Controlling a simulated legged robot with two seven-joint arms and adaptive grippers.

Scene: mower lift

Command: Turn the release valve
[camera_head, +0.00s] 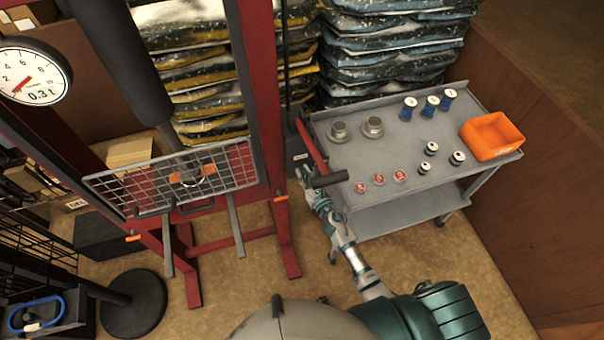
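A red shop press (254,85) stands on the left. A small dark pump unit (299,160) is fixed to the right side of its right upright. A red lever (311,146) with a black grip (330,180) comes out of this unit. I cannot make out the release valve clearly; it may be on the unit, behind my gripper. My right gripper (305,176) is at the lower part of the unit, just left of the black grip. Its fingers are too small and partly covered to show whether they are open or hold anything. My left gripper is not in view.
A grey cart (405,205) right of the press carries an orange bin (491,136), blue spools and small metal parts. A wire guard (172,178) covers the press ram. A gauge (33,72) is at upper left. Stacked bags (397,50) stand behind. Floor in front is mostly clear.

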